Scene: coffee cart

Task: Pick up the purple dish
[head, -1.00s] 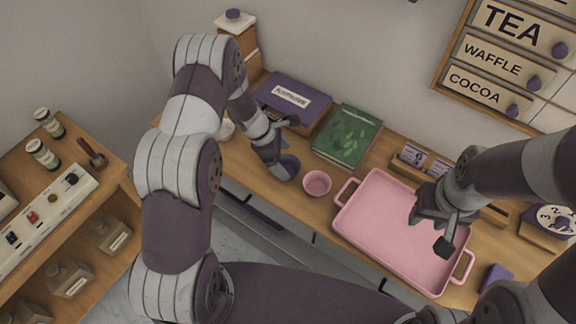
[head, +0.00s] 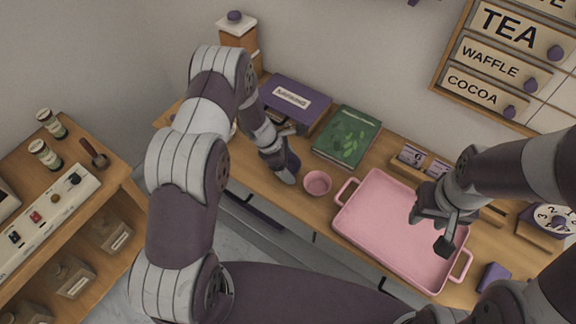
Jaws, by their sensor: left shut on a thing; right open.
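The purple dish (head: 293,161) is a small dark purple bowl, mostly hidden behind my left gripper. My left gripper (head: 287,172) is shut on it, near the front edge of the counter, just left of a small pink dish (head: 317,182). I cannot tell whether the purple dish still touches the counter. My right gripper (head: 438,228) is open and empty over the pink tray (head: 385,262).
A green book (head: 347,137) and a purple box (head: 295,101) lie behind the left gripper. Small cards stand in a wooden holder behind the tray. A purple block (head: 493,277) sits right of the tray. A shelf with jars stands at the left.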

